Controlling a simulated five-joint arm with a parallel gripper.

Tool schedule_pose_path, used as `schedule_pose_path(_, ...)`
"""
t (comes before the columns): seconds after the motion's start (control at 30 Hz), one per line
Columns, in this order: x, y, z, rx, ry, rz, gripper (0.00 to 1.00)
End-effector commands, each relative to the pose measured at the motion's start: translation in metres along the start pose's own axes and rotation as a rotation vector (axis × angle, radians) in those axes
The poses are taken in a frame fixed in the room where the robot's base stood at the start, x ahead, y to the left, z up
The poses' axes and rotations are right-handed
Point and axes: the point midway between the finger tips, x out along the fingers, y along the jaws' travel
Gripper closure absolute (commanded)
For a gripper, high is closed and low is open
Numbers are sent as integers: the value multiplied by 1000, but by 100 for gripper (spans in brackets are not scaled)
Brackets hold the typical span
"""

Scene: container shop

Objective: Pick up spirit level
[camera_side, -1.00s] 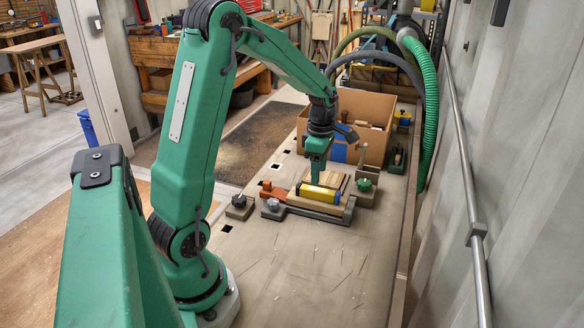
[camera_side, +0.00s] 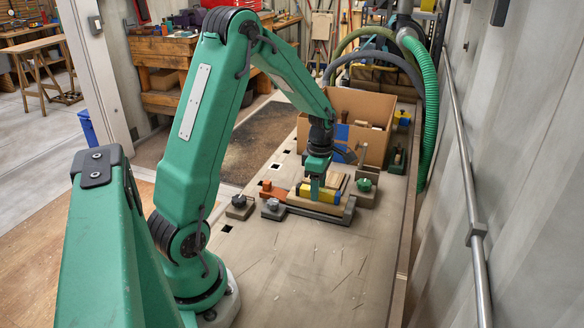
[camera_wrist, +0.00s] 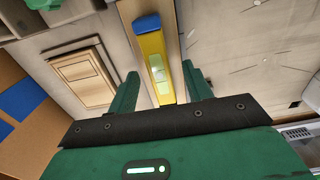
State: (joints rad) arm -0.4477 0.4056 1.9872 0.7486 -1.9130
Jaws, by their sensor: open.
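The spirit level is a yellow bar with a blue end cap and a small vial window. In the wrist view the spirit level (camera_wrist: 153,58) lies on a wooden board, between the two green fingers of my gripper (camera_wrist: 162,84). My gripper is open, with a gap on each side of the level. In the side view my gripper (camera_side: 316,192) is down at the yellow spirit level (camera_side: 328,194), and its fingers hide part of it.
A wooden panel (camera_wrist: 82,78) lies beside the level in the wrist view. Clamps with dark and green knobs surround the board, including a green knob (camera_side: 364,184). A cardboard box (camera_side: 372,109) stands behind. The bench front (camera_side: 310,262) is clear.

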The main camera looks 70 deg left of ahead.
Motion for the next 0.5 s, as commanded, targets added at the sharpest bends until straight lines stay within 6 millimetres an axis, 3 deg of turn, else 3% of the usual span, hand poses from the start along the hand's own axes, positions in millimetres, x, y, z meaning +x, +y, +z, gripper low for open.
schedule_pose_path(0.33, 0, 0, 0, 0, 0, 0, 50)
schedule_pose_path(0.5, 0, 0, 0, 0, 0, 0, 83)
